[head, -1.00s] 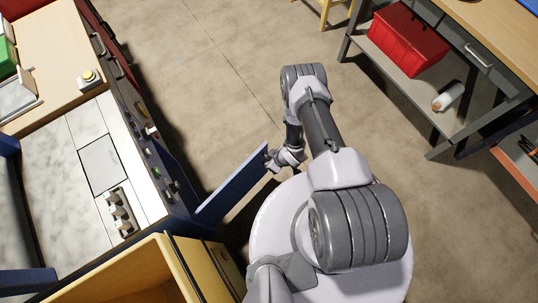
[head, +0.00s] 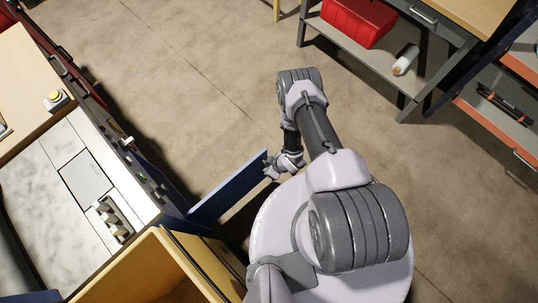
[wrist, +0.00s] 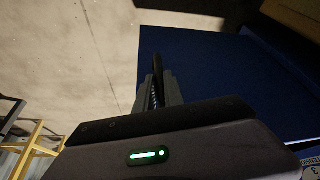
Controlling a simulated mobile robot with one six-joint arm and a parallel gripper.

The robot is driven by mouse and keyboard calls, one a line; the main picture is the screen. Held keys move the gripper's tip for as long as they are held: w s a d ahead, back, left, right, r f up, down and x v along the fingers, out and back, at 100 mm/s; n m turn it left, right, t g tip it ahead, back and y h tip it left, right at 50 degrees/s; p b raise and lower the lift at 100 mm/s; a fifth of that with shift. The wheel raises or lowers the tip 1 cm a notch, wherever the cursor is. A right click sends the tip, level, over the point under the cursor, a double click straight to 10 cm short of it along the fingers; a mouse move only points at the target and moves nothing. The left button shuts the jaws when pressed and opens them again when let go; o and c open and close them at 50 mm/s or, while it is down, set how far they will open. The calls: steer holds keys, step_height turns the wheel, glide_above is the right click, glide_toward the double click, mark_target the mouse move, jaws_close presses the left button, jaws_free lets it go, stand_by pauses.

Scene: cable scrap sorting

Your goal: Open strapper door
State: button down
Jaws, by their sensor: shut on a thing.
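The strapper door (head: 228,188) is a flat blue panel. In the head view it stands out from the front of the strapping machine (head: 45,195), swung well open. My gripper (head: 268,165) is at the door's free edge, away from the machine. In the wrist view the door (wrist: 215,75) fills the right side as a dark blue face. There my gripper (wrist: 158,90) is shut around a slim dark part beside the door's edge, seemingly its handle. The grip itself is dim and partly hidden by the gripper body.
A yellow open bin (head: 150,265) stands close below the door's hinge side. The floor beyond the door is clear.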

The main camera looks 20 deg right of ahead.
steer(key=shift+s, duration=0.1)
steer(key=c, duration=1.5)
jaws_free()
steer(key=shift+a, duration=0.1)
steer(key=shift+o, duration=0.2)
steer(key=p+v, duration=0.7)
steer(key=v, duration=1)
steer(key=shift+r+p, duration=0.25)
steer(key=shift+p, duration=0.05)
